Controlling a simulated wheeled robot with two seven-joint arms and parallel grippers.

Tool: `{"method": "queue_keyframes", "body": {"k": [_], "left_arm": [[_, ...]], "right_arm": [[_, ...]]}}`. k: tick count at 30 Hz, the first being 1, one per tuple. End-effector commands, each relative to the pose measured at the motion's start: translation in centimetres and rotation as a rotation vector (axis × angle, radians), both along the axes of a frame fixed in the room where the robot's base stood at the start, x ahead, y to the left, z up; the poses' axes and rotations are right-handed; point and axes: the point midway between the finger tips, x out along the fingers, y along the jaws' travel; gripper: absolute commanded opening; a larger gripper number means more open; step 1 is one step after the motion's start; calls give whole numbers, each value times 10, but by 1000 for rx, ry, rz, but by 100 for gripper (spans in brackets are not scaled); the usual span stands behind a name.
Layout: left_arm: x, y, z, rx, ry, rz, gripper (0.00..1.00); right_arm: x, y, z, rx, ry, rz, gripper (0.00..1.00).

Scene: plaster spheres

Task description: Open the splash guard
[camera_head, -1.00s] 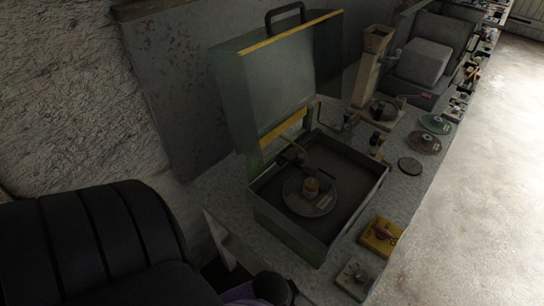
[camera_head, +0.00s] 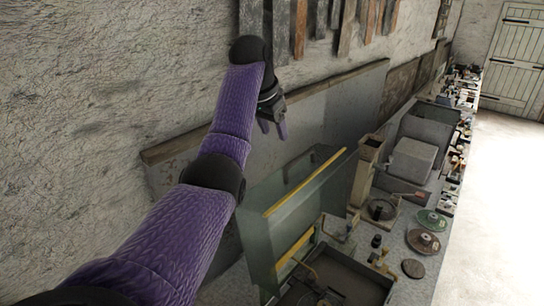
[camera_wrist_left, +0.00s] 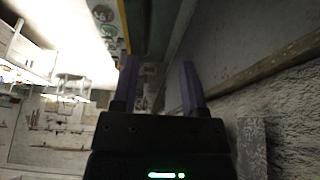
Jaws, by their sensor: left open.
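The splash guard (camera_head: 285,215) is a greenish panel with yellow edge strips. It stands upright, raised over the back side of a dark square tray (camera_head: 345,275) on the bench. My left arm reaches up across the head view, and my left gripper (camera_head: 273,130) is open and empty. It appears above the guard's top edge in the picture, in front of the wall, apart from the guard. Its two purple fingers show spread in the left wrist view (camera_wrist_left: 160,88), with nothing between them. The tray's near part is cut off by the frame. My right gripper is not in view.
A grey backboard (camera_head: 325,115) leans on the wall behind the guard. A tall hopper-like stand (camera_head: 366,170), a grey boxy machine (camera_head: 415,160) and round discs (camera_head: 422,241) are on the bench to the right.

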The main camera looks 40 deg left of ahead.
Motion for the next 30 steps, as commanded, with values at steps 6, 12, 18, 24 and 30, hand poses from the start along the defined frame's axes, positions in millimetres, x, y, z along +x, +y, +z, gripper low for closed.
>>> {"method": "queue_keyframes", "body": {"k": [6, 12, 18, 24, 30], "left_arm": [[16, 1, -39, -5, 3, -2, 55], [32, 3, -77, -5, 0, -2, 55], [38, 3, -89, -1, -2, 0, 55], [38, 3, -89, -1, -3, 0, 51], [38, 3, -89, -1, -3, 0, 9]], "right_arm": [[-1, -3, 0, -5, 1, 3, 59], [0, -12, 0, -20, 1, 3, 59], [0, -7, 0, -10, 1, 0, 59], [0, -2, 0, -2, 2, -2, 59], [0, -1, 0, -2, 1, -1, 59]]}}
